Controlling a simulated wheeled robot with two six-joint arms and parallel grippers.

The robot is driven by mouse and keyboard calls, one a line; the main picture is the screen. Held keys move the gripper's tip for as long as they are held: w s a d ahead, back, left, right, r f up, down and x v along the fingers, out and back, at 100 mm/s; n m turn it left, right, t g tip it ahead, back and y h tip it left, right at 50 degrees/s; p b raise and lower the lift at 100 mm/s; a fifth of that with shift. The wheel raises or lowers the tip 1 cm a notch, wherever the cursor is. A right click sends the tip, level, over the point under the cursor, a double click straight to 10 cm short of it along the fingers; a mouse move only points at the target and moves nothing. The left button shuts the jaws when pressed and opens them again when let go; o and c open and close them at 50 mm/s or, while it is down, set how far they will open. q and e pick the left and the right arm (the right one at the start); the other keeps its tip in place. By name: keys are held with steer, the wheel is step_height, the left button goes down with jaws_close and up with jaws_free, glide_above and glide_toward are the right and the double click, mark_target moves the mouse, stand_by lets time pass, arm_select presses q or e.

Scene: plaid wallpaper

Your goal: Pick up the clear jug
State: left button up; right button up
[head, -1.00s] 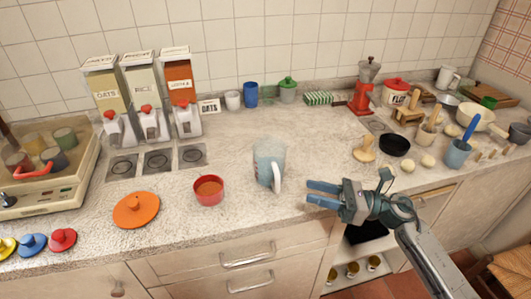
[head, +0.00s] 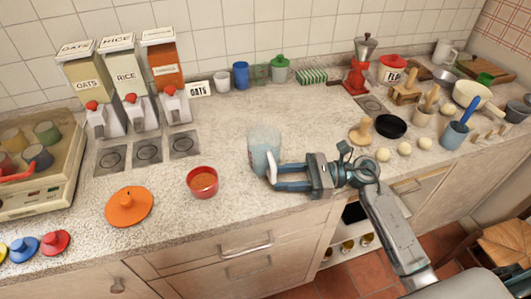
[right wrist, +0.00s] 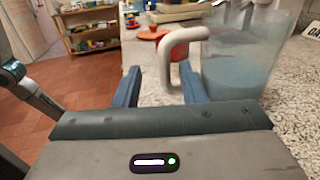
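The clear jug (head: 263,148) stands upright on the counter, with something pale blue in its lower part and a white handle on the side facing my right gripper. My right gripper (head: 277,177) is at the handle, its two blue fingers apart. In the right wrist view, the jug (right wrist: 236,72) is at the upper right. The handle shows between and just beyond the open fingers of the right gripper (right wrist: 160,85); I cannot tell whether they touch it. My left gripper is not in view.
A red cup (head: 202,182) and an orange lid (head: 129,206) sit left of the jug. Dispensers (head: 126,80) stand behind at left. A black bowl (head: 391,126) and a wooden piece (head: 361,131) lie to the right.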

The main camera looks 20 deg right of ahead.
mark_target(266, 157)
steer(key=p+x, duration=0.1)
steer(key=x, duration=0.1)
steer(key=p+x, duration=0.1)
steer(key=x, duration=0.1)
steer(key=shift+w+r, duration=0.1)
steer(key=shift+w, duration=0.25)
steer(key=shift+a+p, duration=0.35)
jaws_close()
